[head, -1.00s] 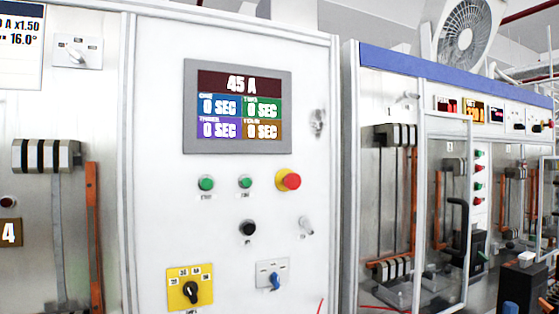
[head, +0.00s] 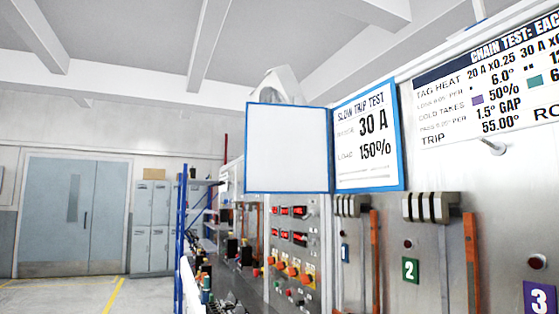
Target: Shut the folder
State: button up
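The folder (head: 287,148) hangs open high up on the panel front in the head view. Its blank white cover, edged in blue, is swung out to the left. Its inner page (head: 366,139) is on the right and reads "SLOW TRIP TEST", 30 A and 150%. The cover and page meet at a near-vertical hinge line. My gripper is not in the head view.
A panel with numbered stations, such as the green 2 plate (head: 410,270), runs along the right. A chain test sign (head: 490,85) is above it. A bench with meters (head: 290,240) stands below the folder. Open floor (head: 75,297) and double doors (head: 75,215) are at left.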

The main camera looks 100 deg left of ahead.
aim_at(286, 146)
jog(key=k+j+u, duration=0.2)
jog(key=j+u, duration=0.2)
jog(key=j, duration=0.2)
jog(key=k+j+u, duration=0.1)
jog(key=j+u, duration=0.3)
jog(key=j, duration=0.2)
jog(key=j+u, duration=0.4)
jog(key=j, duration=0.2)
jog(key=i+j, duration=0.1)
jog(key=j, duration=1.4)
